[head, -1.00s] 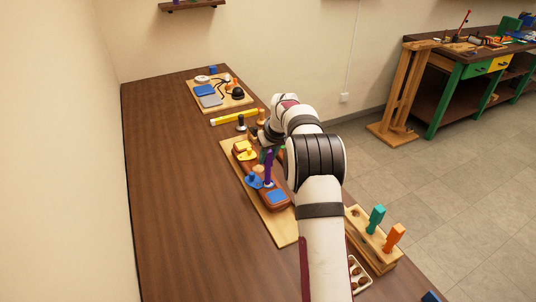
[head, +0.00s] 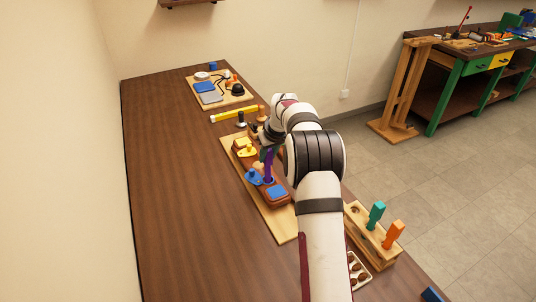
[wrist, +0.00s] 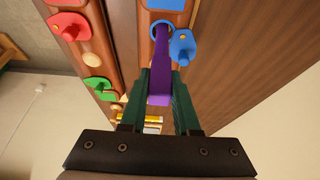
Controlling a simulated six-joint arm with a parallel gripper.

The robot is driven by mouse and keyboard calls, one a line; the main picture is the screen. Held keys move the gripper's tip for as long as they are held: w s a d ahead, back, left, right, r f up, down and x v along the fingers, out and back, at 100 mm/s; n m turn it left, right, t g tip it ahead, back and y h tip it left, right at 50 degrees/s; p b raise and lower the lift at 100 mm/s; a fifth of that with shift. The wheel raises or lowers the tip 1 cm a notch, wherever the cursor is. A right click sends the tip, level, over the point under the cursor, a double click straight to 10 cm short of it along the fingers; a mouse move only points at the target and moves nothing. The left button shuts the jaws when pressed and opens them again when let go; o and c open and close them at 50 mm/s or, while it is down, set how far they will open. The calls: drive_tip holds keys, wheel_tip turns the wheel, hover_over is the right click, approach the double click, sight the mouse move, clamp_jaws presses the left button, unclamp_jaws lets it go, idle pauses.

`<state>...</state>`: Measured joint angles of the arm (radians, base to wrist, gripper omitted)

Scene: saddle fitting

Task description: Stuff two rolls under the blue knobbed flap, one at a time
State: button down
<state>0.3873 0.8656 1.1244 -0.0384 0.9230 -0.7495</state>
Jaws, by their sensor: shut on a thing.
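My gripper (wrist: 160,85) has dark green fingers and is shut on a purple tool (wrist: 160,72). A blue ring at the tool's far end lies beside the blue knobbed flap (wrist: 183,46); I cannot tell whether it touches the knob. In the head view the purple tool (head: 268,167) stands roughly upright by the blue flap (head: 254,178), over the brown saddle block (head: 273,205). A white tray (head: 367,277) at lower right holds several small brown round pieces, perhaps the rolls. My arm hides part of the block.
A yellow knobbed flap (head: 245,151) and a blue square patch (head: 278,191) are on the block. Red (wrist: 65,26) and green (wrist: 97,88) flaps show alongside. A wooden rack (head: 371,238) holds teal and orange handles. The table's left side is clear.

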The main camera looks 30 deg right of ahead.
drive_tip(key=shift+f, duration=0.1)
drive_tip(key=shift+r, duration=4)
drive_tip(key=shift+s+a+r, duration=0.1)
drive_tip(key=shift+a+r, duration=0.1)
drive_tip(key=s+a+r, duration=0.5)
drive_tip(key=s+a, duration=0.4)
drive_tip(key=s+a+r, duration=0.6)
drive_tip(key=s+a, duration=0.3)
drive_tip(key=a, duration=0.1)
drive_tip(key=shift+s, duration=0.15)
drive_tip(key=shift+r, duration=0.1)
